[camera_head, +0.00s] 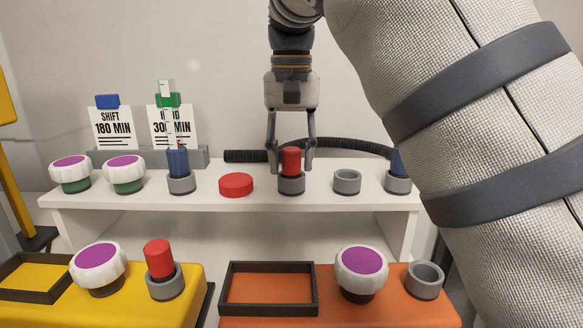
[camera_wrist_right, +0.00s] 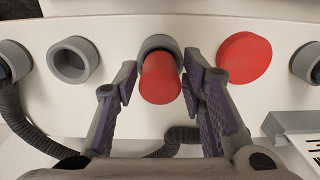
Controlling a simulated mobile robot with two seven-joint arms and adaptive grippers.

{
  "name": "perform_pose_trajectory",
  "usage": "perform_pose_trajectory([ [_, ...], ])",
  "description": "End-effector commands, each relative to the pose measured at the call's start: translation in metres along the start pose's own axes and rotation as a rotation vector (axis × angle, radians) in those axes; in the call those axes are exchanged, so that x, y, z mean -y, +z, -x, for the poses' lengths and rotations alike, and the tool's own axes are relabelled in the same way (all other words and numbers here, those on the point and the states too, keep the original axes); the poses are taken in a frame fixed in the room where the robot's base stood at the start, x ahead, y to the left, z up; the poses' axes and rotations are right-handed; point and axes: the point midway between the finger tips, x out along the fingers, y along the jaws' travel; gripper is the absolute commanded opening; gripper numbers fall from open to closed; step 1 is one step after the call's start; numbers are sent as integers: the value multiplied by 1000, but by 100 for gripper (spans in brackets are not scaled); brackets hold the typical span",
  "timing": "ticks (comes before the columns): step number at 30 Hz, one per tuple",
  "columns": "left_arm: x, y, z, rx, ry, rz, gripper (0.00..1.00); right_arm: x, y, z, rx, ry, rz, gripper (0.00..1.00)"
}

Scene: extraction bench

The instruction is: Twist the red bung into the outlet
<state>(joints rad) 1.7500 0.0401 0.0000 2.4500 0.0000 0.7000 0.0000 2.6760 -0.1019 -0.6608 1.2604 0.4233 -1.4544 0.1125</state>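A red bung (camera_head: 291,161) stands upright in a grey ring-shaped outlet (camera_head: 291,185) on the white shelf. In the right wrist view the bung (camera_wrist_right: 160,80) sits in its grey collar (camera_wrist_right: 158,43); how deep it is seated I cannot tell. My right gripper (camera_head: 291,168) points down over it, open, one finger on each side. It also shows in the right wrist view (camera_wrist_right: 160,85), with a gap clear on the left side and narrow on the right. Another red bung (camera_head: 159,258) stands in a grey ring on the yellow block. My left gripper is not in view.
A red disc (camera_head: 236,185) and an empty grey ring (camera_head: 347,181) flank the outlet. Blue bungs (camera_head: 178,162) stand further out. Purple-topped white knobs (camera_head: 124,172) are at left. A black hose (camera_head: 350,146) runs behind. An orange block (camera_head: 400,308) stands in front.

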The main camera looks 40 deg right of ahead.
Motion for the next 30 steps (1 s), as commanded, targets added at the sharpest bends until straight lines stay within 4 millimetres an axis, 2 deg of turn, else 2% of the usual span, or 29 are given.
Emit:
perform_pose_trajectory([
  [1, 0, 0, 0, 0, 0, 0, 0, 0, 0, 0, 0, 0, 0, 19],
  [3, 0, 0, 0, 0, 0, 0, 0, 0, 0, 0, 0, 0, 0, 3],
  [4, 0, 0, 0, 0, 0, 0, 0, 0, 0, 0, 0, 0, 0, 0],
  [30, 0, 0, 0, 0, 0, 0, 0, 0, 0, 29, 0, 0, 0, 0],
])
